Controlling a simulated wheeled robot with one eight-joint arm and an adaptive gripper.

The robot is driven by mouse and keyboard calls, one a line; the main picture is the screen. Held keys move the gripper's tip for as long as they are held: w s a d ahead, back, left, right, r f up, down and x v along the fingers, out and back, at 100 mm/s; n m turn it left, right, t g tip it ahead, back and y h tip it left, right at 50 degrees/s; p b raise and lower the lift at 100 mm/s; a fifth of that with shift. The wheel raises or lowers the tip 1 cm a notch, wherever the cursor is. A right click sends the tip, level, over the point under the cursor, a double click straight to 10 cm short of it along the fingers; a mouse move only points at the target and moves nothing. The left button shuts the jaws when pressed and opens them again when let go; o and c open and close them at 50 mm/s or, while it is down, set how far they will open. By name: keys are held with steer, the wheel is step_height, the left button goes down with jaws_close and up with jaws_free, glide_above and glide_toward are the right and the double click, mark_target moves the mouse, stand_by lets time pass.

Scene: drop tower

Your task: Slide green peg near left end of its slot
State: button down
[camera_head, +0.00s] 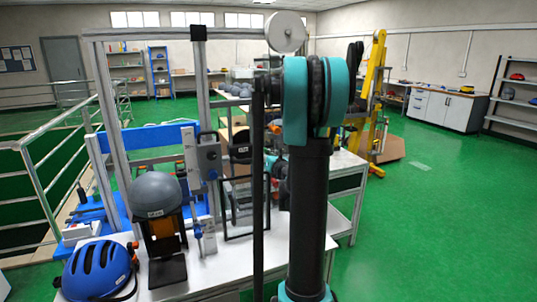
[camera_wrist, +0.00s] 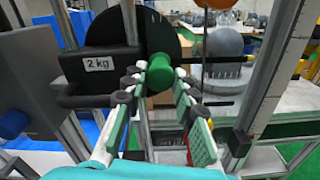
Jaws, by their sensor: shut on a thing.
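The green peg (camera_wrist: 163,72) is a short, thick green cylinder in the middle of the wrist view, its round end facing the camera. My gripper (camera_wrist: 162,78) is shut on it, with one pad on its left and one on its right. The slot around the peg cannot be made out; the fingers and peg hide that area. In the head view my arm covers the peg.
A grey post (camera_wrist: 130,22) stands left of the peg, and a dark frame with a slanted metal rail (camera_wrist: 275,75) is on the right. In the head view a grey helmet (camera_head: 155,194) sits on a stand and a blue helmet (camera_head: 99,270) lies on the bench.

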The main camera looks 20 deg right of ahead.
steer(key=c, duration=1.2)
jaws_free()
steer(key=shift+a, duration=0.25)
steer(key=shift+d, duration=0.1)
steer(key=shift+s, duration=0.1)
steer(key=s, duration=1.1)
steer(key=shift+s+d, duration=0.2)
steer(key=shift+s, duration=0.2)
